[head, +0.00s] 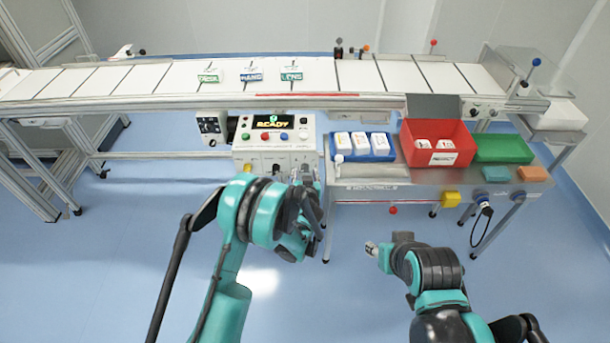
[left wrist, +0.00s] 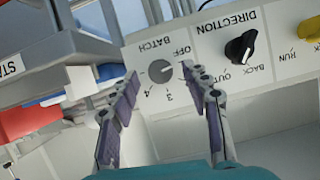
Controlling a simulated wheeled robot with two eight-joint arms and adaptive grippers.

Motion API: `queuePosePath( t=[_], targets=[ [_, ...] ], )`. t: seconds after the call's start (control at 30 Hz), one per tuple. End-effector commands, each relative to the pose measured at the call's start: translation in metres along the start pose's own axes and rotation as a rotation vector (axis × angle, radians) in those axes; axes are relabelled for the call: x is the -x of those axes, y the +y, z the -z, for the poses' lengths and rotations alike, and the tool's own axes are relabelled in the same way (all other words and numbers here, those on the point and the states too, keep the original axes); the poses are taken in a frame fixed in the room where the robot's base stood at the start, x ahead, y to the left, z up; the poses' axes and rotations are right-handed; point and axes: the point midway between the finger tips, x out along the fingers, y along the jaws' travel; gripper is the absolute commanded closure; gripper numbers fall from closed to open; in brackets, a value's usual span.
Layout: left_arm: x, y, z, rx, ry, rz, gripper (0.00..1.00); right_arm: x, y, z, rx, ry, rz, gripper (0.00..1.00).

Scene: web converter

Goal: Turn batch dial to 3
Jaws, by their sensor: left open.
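The batch dial (left wrist: 160,71) is a small round grey knob on a white panel, with OFF, 3 and 4 printed around it. The exact setting of its pointer is hard to read. My left gripper (left wrist: 160,78) is open, with one finger on each side of the dial in the left wrist view; contact cannot be made out. In the head view my left gripper (head: 305,200) is at the front of the control box (head: 250,158) and covers the dial's area. My right gripper (head: 372,248) is low, apart from the box, and its jaws are too small to read.
Beside the dial is a black DIRECTION knob (left wrist: 240,47), with a yellow knob (left wrist: 310,27) farther right. A steel table (head: 370,187) stands right of the box, holding a blue tray (head: 337,158) and a red bin (head: 462,148).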

Motion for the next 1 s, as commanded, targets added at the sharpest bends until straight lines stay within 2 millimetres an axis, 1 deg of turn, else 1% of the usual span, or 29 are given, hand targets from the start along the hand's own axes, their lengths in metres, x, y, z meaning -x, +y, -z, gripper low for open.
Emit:
queuePosePath(
  t=[0.03,0.13,0.43,0.47,0.5,0.57,0.6,0.63,1.0],
  targets=[
    [-0.007,0.0,-0.002,0.001,0.0,0.001,0.53,-0.003,0.0,-0.002,0.0,0.0,0.0,0.6],
    [-0.014,-0.001,-0.001,0.0,-0.001,0.001,0.53,-0.004,0.0,-0.003,0.0,0.0,0.0,0.6],
    [-0.017,-0.001,0.001,-0.001,-0.001,0.0,0.53,-0.004,0.0,-0.003,0.0,0.0,0.0,0.6],
    [-0.017,-0.001,0.001,-0.001,-0.001,0.0,0.58,-0.004,0.0,-0.003,0.0,0.0,0.0,0.6],
    [-0.017,-0.001,0.001,-0.001,-0.001,0.0,0.68,-0.004,0.0,-0.003,0.0,0.0,0.0,0.6],
    [-0.017,-0.001,0.001,-0.001,-0.001,0.0,0.84,-0.004,0.0,-0.003,0.0,0.0,0.0,0.6],
    [-0.017,0.0,0.001,-0.001,-0.001,0.0,0.95,-0.004,0.0,-0.003,0.0,0.0,0.0,0.6],
    [-0.017,0.0,0.001,-0.001,-0.001,0.0,1.0,-0.004,0.0,-0.003,0.0,0.0,0.0,0.6],
    [-0.017,0.0,0.001,-0.034,0.0,0.013,1.0,-0.004,0.0,-0.003,0.0,0.0,0.0,0.6]
  ],
)
